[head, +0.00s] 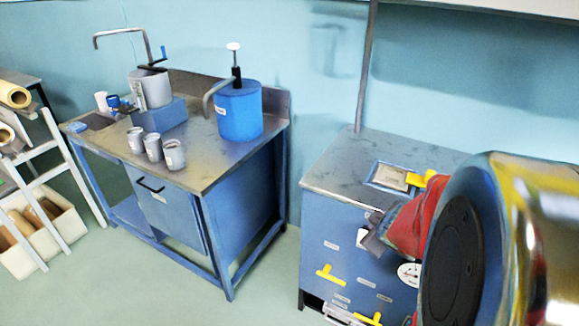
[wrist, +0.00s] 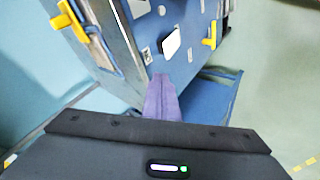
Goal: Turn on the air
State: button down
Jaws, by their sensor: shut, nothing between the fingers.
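The blue cabinet (head: 322,218) stands at the right, with a grey worktop. Its front carries a yellow lever handle (head: 330,273), another yellow handle (head: 367,318) lower down, a round white gauge (head: 408,272) and small labels. A yellow lever also shows on the front in the wrist view (wrist: 211,40). A white rounded plate (wrist: 171,40) stands out from the front, just ahead of my fingertips. My gripper (head: 372,236) is shut and empty, close to the upper front of the cabinet. It shows in the wrist view (wrist: 161,82); contact cannot be told. My arm hides the cabinet's right side.
A framed tray (head: 392,178) with a yellow part sits on the cabinet top. A blue bench at the left holds a blue pump canister (head: 239,110), a grey pot (head: 150,88) and several grey cups. Floor is clear between bench and cabinet. A rack with rolls stands far left.

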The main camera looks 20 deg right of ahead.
notch_tip(320, 180, down, 7)
jog(key=s+n+y, duration=0.1)
jog(key=s+y, duration=0.1)
jog(key=shift+s+a+r+n+y, duration=0.2)
jog(key=shift+s+n+y, duration=0.1)
jog(key=shift+n, duration=0.1)
jog(key=shift+w+f, duration=0.1)
jog(key=w+d+f, duration=0.4)
jog(key=w+f, duration=0.2)
jog(key=w, duration=0.2)
jog(key=shift+w+d+f, duration=0.25)
jog(key=shift+d+f, duration=0.1)
dwell(0.5)
